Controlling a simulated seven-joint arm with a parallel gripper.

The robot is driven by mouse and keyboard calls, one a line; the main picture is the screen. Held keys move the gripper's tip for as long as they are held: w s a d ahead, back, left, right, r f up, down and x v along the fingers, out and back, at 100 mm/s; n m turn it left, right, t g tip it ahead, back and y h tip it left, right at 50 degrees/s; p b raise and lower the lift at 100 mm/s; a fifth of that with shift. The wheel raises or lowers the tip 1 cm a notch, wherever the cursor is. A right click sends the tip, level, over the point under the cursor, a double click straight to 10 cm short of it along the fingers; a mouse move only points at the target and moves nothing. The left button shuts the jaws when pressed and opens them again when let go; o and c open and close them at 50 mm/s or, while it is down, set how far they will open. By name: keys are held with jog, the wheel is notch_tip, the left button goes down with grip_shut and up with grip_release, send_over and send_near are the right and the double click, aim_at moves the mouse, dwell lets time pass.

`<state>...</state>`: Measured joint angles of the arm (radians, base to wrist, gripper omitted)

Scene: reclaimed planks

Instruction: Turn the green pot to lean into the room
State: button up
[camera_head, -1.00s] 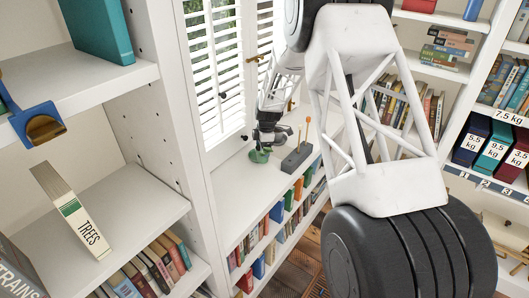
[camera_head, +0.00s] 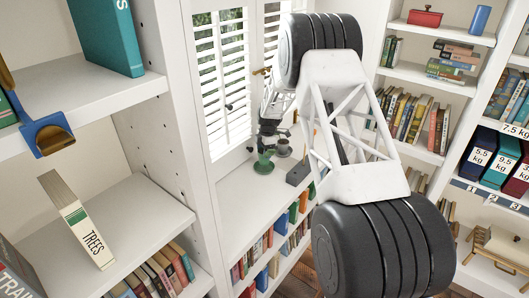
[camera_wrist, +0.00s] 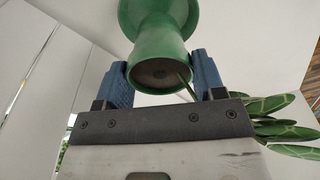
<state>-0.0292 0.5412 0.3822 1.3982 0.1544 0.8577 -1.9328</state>
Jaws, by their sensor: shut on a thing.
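The green pot (camera_wrist: 160,48) fills the top middle of the wrist view. It narrows to a dark, soil-coloured round end facing me and flares into a wide green disc behind. My gripper (camera_wrist: 160,82) has its two blue fingers shut on the narrow part, one on each side. In the head view the pot (camera_head: 264,163) is small, at the white ledge below the shuttered window, with my gripper (camera_head: 268,145) just above it. I cannot tell whether it touches the ledge. A thin green stem crosses the pot's end, and patterned leaves (camera_wrist: 283,128) hang at the right.
A dark cup-like thing (camera_head: 284,150) stands just right of the pot. A grey block (camera_head: 298,174) with sticks is further right, partly behind my arm. White shutters (camera_head: 222,85) rise behind the ledge. A tall shelf side (camera_head: 170,120) stands at the left. Bare ledge (camera_head: 233,195) lies in front.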

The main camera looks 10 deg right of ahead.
jog(key=shift+f, duration=0.1)
dwell(0.3)
jog(key=shift+f, duration=1.4)
jog(key=o, duration=1.3)
jog(key=shift+c, duration=0.2)
jog(key=r, duration=0.5)
jog(key=d+r, duration=0.1)
jog(key=r, duration=0.1)
jog(key=shift+w+r, duration=0.15)
jog(key=shift+r, duration=0.2)
jog(key=shift+r, duration=0.1)
